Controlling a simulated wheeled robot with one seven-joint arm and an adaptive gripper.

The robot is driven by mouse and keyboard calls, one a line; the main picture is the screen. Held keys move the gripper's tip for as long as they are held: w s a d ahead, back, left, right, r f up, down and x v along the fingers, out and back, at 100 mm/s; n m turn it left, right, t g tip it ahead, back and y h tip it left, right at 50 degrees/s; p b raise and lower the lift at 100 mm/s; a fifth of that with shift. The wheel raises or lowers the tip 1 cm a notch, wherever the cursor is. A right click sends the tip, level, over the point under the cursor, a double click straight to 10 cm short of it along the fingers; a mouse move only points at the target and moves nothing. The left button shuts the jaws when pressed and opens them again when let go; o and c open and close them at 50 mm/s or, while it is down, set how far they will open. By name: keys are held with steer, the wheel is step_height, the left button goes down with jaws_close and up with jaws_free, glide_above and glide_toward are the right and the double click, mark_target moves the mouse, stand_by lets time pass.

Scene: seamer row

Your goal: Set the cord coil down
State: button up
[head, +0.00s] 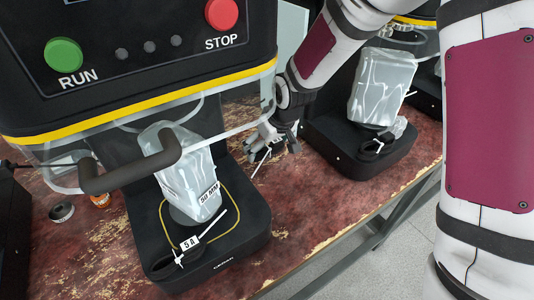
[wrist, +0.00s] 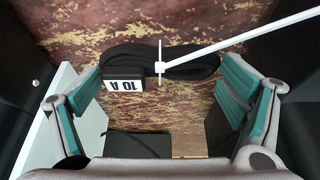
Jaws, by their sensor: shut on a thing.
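A black cord coil (wrist: 190,62) with a white "10 A" tag and a long white tie spans the space between the teal pads of my gripper (wrist: 160,88) in the wrist view. My gripper is shut on this coil. In the head view my gripper (head: 272,138) is over the worn red bench (head: 300,195), in the gap between two machines. There the coil is mostly hidden by the fingers, and a white tie shows below them. I cannot tell whether the coil touches the bench.
The left machine base (head: 250,215) holds a bagged item (head: 187,180) and a "5 A" coil (head: 178,258). The right machine base (head: 345,160) holds another bagged item (head: 380,85) and a dark coil (head: 372,146). A black roll (head: 62,212) lies at far left. Bench shows bare between the bases.

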mark_target(270, 149)
steer(key=shift+f, duration=1.5)
steer(key=shift+b, duration=0.3)
steer(key=shift+f, duration=0.2)
steer(key=o, duration=1.1)
steer(key=shift+c, duration=0.2)
steer(key=shift+r, duration=0.1)
steer(key=p+v, duration=0.3)
steer(key=v, duration=0.9)
steer(key=shift+r, duration=0.15)
